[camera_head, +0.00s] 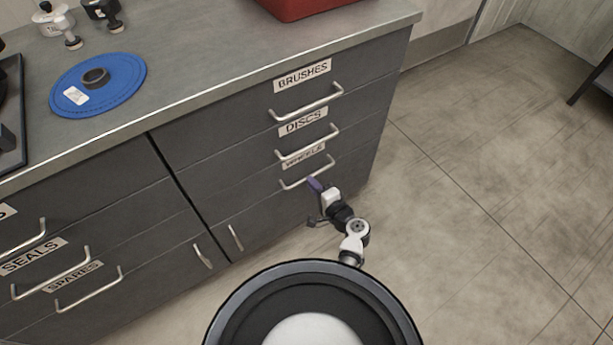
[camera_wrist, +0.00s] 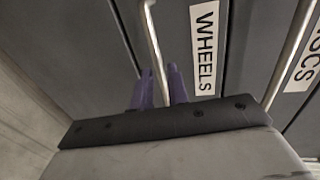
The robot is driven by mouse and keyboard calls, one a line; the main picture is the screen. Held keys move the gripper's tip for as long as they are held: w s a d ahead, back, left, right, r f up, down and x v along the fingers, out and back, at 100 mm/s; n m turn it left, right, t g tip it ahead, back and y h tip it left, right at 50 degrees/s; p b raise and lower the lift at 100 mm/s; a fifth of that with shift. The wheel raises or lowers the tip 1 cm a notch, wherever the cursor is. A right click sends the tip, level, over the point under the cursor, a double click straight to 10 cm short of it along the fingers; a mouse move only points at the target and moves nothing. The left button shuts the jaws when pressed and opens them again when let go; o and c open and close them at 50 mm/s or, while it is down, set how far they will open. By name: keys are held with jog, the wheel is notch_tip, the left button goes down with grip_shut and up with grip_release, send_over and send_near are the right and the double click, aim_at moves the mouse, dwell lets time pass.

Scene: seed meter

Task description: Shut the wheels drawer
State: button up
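The wheels drawer (camera_head: 262,182) is a dark grey front, third down in the right stack, below the discs drawer. Its white label (camera_head: 303,155) reads WHEELS and also shows in the wrist view (camera_wrist: 205,45). In the head view its front looks about flush with its neighbours; I see no clear gap. Its silver bar handle (camera_head: 298,183) also shows in the wrist view (camera_wrist: 152,38). My gripper (camera_head: 314,184) is at the handle's right part. In the wrist view its purple fingers (camera_wrist: 161,82) stand close on both sides of the bar, which fills the narrow space between them.
The brushes drawer (camera_head: 240,118) and discs drawer (camera_head: 235,150) are above and look closed. A blue round mat (camera_head: 125,75) and a red box (camera_head: 300,8) rest on the counter (camera_head: 200,75). The floor (camera_head: 470,180) to the right is clear.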

jog(key=p+v, duration=0.1)
jog(key=v, duration=0.8)
